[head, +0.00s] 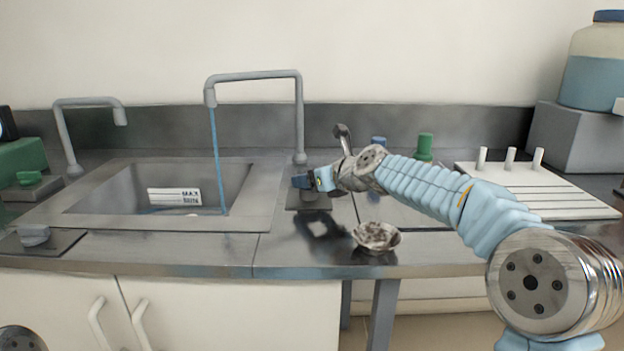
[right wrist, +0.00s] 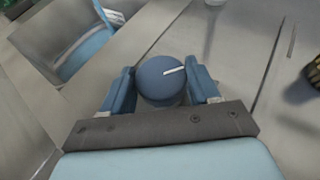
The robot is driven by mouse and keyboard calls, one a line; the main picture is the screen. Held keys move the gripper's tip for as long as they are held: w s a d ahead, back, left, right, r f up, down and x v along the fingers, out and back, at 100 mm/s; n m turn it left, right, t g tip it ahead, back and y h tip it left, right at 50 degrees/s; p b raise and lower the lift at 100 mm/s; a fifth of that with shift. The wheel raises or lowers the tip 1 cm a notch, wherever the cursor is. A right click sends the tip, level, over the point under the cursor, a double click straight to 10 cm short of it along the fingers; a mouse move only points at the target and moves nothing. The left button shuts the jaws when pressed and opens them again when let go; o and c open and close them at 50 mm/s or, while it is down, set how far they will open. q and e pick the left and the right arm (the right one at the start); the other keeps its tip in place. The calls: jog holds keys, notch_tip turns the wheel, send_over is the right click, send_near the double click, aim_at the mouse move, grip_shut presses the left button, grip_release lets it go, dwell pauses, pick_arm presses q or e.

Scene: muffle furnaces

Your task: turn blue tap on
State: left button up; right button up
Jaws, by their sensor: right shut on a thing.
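The blue tap (right wrist: 160,80) is a round blue knob with a white line on top, seen in the right wrist view. The line points right and slightly up in that view. My right gripper (right wrist: 164,92) is shut on the knob, with a finger on either side. In the head view my right gripper (head: 305,182) is at the tap's dark base plate (head: 308,202), right of the sink, and mostly hides the knob. A blue stream of water (head: 217,160) runs from the tall grey spout (head: 253,75) into the sink. My left gripper is not in view.
The sink (head: 245,215) holds a labelled item (head: 174,196). A shorter spout (head: 88,102) and a grey knob (head: 34,235) are at left. A stained bowl (head: 376,237) sits near the counter's front edge. A pegged white rack (head: 560,195) is at right.

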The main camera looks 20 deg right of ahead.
jog(key=n+g+y, duration=0.1)
jog(key=n+y, duration=0.2)
jog(key=n+g+y, duration=0.1)
jog(key=shift+w+d+g, duration=0.2)
jog(key=shift+d+g, duration=0.1)
jog(key=shift+w+n+g+y, duration=0.1)
jog(key=shift+n+g+y, duration=1.5)
jog(key=shift+n+g, duration=0.7)
jog(key=shift+n, duration=0.2)
jog(key=o, duration=1.1)
jog(key=shift+c, duration=0.2)
jog(key=shift+d+r, duration=0.1)
